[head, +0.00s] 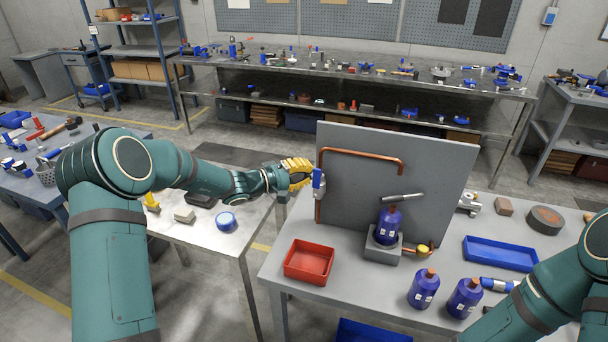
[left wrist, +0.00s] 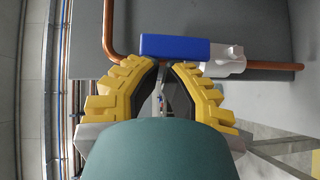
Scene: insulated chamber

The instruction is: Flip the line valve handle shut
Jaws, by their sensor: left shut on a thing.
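The line valve has a blue handle (head: 318,179) and a pale body, and sits on the copper pipe (head: 362,153) at the left edge of the upright grey panel (head: 435,165). The handle lies along the line of the vertical pipe run. In the left wrist view the blue handle (left wrist: 173,47) crosses in front of the fingertips, with the pale valve body (left wrist: 220,60) at its right end. My left gripper (head: 303,173), with yellow fingers, is shut on the handle; the fingertips (left wrist: 168,67) are partly hidden behind it. My right gripper is out of view.
A red bin (head: 309,261) stands on the bench below the valve. A blue bottle (head: 388,225) sits on a grey block before the panel, and more bottles (head: 423,288) stand in front. A blue tray (head: 500,254) lies to the right.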

